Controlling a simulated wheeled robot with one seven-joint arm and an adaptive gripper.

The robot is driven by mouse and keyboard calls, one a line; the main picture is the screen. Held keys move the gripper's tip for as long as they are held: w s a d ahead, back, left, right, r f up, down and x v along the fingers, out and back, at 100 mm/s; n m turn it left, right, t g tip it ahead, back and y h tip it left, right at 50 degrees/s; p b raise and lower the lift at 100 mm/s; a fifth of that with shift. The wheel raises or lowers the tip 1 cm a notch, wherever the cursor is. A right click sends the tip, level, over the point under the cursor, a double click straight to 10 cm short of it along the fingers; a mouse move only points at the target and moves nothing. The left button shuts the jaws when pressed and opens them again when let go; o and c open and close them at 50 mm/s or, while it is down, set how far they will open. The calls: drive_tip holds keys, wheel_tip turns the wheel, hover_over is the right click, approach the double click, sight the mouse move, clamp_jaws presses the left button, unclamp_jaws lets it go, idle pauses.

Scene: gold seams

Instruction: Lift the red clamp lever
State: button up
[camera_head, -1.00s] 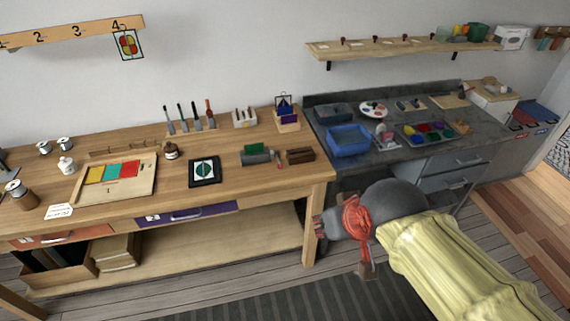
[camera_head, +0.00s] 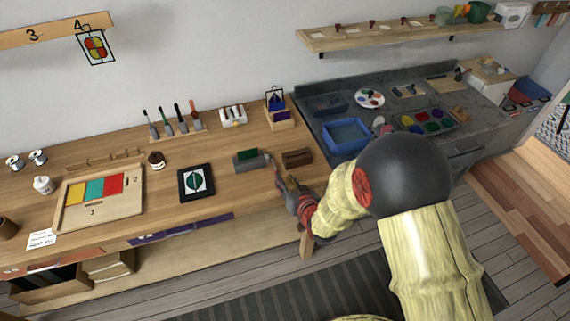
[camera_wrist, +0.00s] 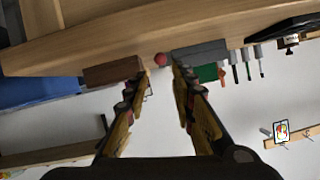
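The red knob of the clamp lever (camera_wrist: 160,59) shows in the wrist view, between my fingertips and beyond them. My gripper (camera_wrist: 158,80) is open and empty, with a finger on each side of the knob's line. In the head view my gripper (camera_head: 287,180) is at the table's front right edge, by the clamp, and I cannot make out the lever there. The grey clamp (camera_head: 250,163) stands on the table with a green block (camera_head: 248,154) at it; its grey body also shows in the wrist view (camera_wrist: 205,53).
A dark brown block (camera_head: 297,158) stands right of the clamp, close to my gripper, and shows left of my fingers in the wrist view (camera_wrist: 113,72). A framed black panel (camera_head: 196,183) lies left on the wooden table (camera_head: 235,192). A blue tub (camera_head: 346,134) sits on the grey counter.

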sight(277, 171)
drive_tip(key=b+x, duration=0.1)
drive_tip(key=x, duration=0.6)
drive_tip(key=shift+w+a+f+b, duration=0.2)
drive_tip(key=shift+w+b, duration=0.1)
drive_tip(key=shift+b, duration=0.1)
drive_tip(key=shift+r, duration=0.1)
drive_tip(key=shift+c, duration=1.3)
clamp_jaws()
